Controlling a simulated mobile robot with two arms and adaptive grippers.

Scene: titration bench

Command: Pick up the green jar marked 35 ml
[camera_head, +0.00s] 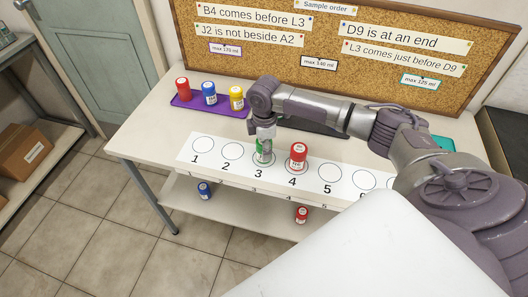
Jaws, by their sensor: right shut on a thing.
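The green jar (263,157) is upright at circle 3 of the white numbered strip, with its top hidden by my right gripper. My right gripper (264,133) points down over it and is shut on it. I cannot tell whether the jar touches the strip. The print on its label is too small to read here. My left gripper is not in the view.
A red jar (298,156) stands on circle 4, close to the right. A purple tray (186,101) at the back left holds red, blue and yellow jars. Circles 1, 2 and 5 are empty. A corkboard (330,45) stands behind. A lower shelf (240,212) holds more jars.

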